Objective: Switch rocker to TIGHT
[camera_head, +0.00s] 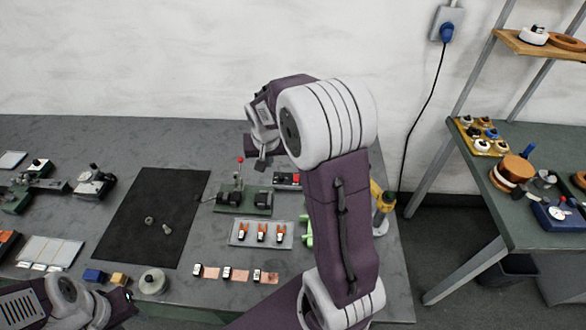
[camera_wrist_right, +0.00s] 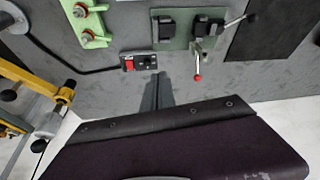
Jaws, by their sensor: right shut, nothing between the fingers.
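A small dark box with a red part and a black rocker (camera_head: 287,180) sits on the grey bench, right of a green fixture. In the right wrist view the box (camera_wrist_right: 138,62) shows its red part on the left and a dark part with small pale marks on the right. Its lettering and the rocker's tilt are too small to read. My right gripper (camera_head: 261,163) is shut and empty, above the bench near the box and the fixture. Its fingers (camera_wrist_right: 159,84) appear just beside the box in the wrist view; contact cannot be told. My left gripper (camera_head: 128,295) is at lower left, its jaws unclear.
The green fixture (camera_head: 230,199) has a red-knobbed lever (camera_wrist_right: 197,76) standing close to my right fingers. A tray (camera_head: 243,241) of orange-and-white parts lies in front. A black mat (camera_head: 180,215) is left. A yellow-armed stand (camera_head: 385,208) is right. My right arm hides some bench.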

